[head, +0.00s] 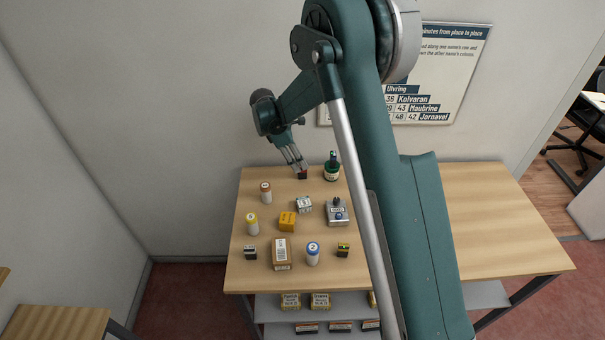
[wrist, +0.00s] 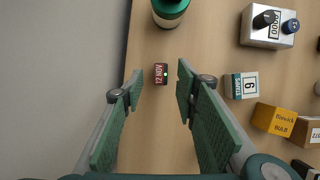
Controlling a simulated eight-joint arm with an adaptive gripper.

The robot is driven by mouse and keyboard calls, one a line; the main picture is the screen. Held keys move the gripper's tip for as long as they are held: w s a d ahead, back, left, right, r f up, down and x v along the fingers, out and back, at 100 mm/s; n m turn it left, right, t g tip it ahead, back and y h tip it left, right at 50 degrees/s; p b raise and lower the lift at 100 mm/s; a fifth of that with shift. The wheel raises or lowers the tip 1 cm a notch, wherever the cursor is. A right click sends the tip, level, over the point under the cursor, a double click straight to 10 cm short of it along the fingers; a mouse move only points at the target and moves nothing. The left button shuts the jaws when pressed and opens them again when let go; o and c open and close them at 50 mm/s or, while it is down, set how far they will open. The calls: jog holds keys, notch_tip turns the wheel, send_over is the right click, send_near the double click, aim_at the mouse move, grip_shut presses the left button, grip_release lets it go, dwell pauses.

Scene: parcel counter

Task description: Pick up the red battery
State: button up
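The red battery (wrist: 161,73) is a small block with a red face and white lettering that seems to read 12.NOV. In the wrist view it lies on the wood counter just past my fingertips, roughly centred between them. In the head view the red battery (head: 302,175) shows small and dark red at the counter's back edge, right by my fingertips. My gripper (wrist: 159,85) is open, its two green fingers wide apart with nothing between them. In the head view my gripper (head: 299,168) points down at the battery; contact cannot be told there.
A green bottle (head: 331,167) stands close right of the battery. Nearer are a grey knobbed box (head: 337,213), a white number block (head: 304,206), an orange box (head: 287,221), a cardboard box (head: 282,254), several capped cylinders and two small dark blocks. The counter's right part (head: 500,215) is clear.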

aim_at(302, 173)
jog(key=shift+x, duration=2.55)
jog(key=shift+s+a, duration=0.1)
jog(key=shift+c, duration=0.5)
grip_shut()
